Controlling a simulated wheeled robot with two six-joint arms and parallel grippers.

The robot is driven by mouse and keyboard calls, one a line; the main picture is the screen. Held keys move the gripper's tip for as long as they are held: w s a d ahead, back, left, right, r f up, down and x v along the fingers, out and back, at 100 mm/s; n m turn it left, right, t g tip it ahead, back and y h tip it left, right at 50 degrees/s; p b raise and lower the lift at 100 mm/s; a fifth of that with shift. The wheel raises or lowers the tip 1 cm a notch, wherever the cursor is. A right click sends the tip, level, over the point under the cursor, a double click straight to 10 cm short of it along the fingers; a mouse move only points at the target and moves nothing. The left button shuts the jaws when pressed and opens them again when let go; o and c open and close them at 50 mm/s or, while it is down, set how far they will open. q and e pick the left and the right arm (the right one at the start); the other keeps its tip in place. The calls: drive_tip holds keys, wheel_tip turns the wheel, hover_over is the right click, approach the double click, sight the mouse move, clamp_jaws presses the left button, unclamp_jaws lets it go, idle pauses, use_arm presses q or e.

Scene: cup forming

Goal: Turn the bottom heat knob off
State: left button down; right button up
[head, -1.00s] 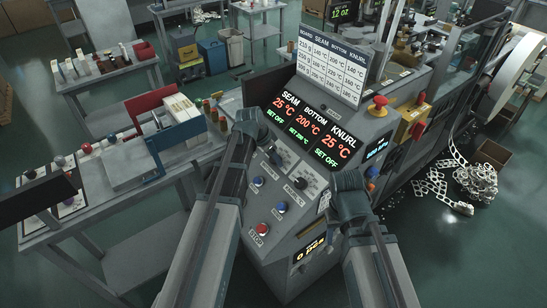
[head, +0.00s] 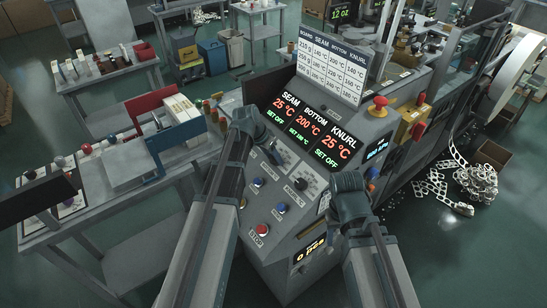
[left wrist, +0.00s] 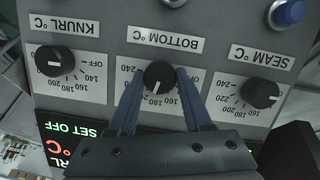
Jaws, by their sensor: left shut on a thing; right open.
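The bottom heat knob (left wrist: 158,75) is black with a white pointer mark, under an upside-down BOTTOM °C label in the left wrist view. Its mark points toward the lower edge of that picture, away from OFF. My left gripper (left wrist: 160,83) has its two blue fingers on either side of the knob, shut on it. In the head view my left gripper (head: 272,148) reaches over the sloping panel and partly hides the knobs. My right gripper (head: 338,190) is at the panel's right side, open, its fingers mostly hidden. The display (head: 308,122) shows BOTTOM at 200 °C.
The knurl knob (left wrist: 54,61) and seam knob (left wrist: 260,92) flank the bottom knob closely. Blue buttons (head: 257,182) and a red stop button (head: 262,229) sit lower on the panel. A red emergency button (head: 378,104) is at the upper right.

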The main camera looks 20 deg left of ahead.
use_arm(q)
drive_tip(key=n+h, duration=0.1)
drive_tip(key=n, duration=0.3)
drive_tip(key=shift+a+f+b, duration=0.1)
drive_tip(key=shift+b, duration=0.2)
drive_tip(key=n+h+b, duration=0.1)
drive_tip(key=n, duration=0.4)
drive_tip(key=shift+a+f+n, duration=0.1)
drive_tip(key=shift+n, duration=0.2)
drive_tip(key=n+h+b, duration=0.1)
drive_tip(key=n, duration=0.4)
drive_tip(key=shift+s+t+b, duration=0.1)
drive_tip(key=shift+t+b, duration=0.2)
drive_tip(key=shift+b, duration=0.05)
drive_tip(key=n, duration=0.2)
drive_tip(key=n+b, duration=0.1)
drive_tip(key=n, duration=0.2)
drive_tip(key=shift+a+t+h, duration=0.1)
drive_tip(key=shift+t+h, duration=0.2)
drive_tip(key=shift+t, duration=0.1)
drive_tip(key=shift+c, duration=1.6)
unclamp_jaws()
